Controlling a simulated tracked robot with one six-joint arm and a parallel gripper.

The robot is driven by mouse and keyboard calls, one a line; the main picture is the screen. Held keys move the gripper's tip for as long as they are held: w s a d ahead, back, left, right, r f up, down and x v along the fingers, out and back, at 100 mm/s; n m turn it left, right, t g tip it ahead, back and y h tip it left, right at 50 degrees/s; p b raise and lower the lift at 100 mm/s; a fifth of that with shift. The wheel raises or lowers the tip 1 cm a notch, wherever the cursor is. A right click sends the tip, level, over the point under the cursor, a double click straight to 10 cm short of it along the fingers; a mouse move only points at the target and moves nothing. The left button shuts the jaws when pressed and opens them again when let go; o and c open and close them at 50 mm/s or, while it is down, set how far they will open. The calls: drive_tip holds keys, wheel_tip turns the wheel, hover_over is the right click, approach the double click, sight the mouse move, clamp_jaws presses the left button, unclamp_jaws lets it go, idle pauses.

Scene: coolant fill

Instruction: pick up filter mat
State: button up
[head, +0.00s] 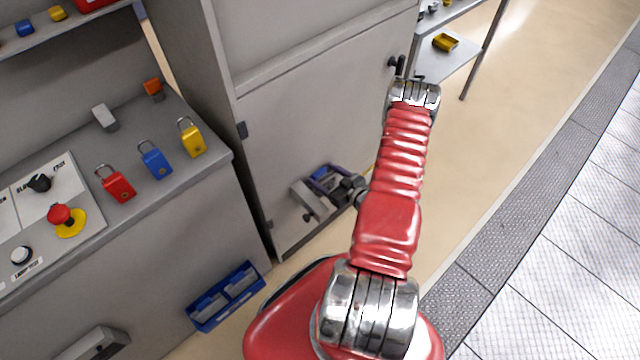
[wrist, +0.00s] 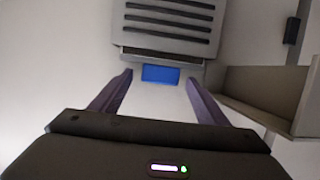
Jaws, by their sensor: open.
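A small blue piece, which looks like the edge of the filter mat (wrist: 160,74), shows below a grey slotted vent cover (wrist: 168,24) in the wrist view. My gripper (wrist: 159,80) is open, with one purple finger on each side of the blue piece and nothing clearly held. I cannot tell whether the fingers touch it. In the head view my gripper (head: 330,183) is low at the front of the grey cabinet, close to a grey box-like fitting (head: 312,200). The arm partly hides this spot, and most of the mat is hidden.
A grey open-topped holder (wrist: 262,92) stands right of the fingers in the wrist view. A blue bin (head: 226,296) hangs on the console at left. Red (head: 117,186), blue (head: 156,162) and yellow (head: 192,140) padlocks lie on the console top. Floor right of the arm is clear.

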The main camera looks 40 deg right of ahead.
drive_tip(key=c, duration=1.5)
drive_tip(key=shift+o, duration=0.2)
drive_tip(key=shift+s+r, duration=0.2)
drive_tip(key=shift+r, duration=0.6)
wheel_tip(320, 180, up, 10)
drive_tip(key=shift+r, duration=0.1)
drive_tip(key=s, duration=1.9)
drive_tip(key=shift+s+d, duration=0.3)
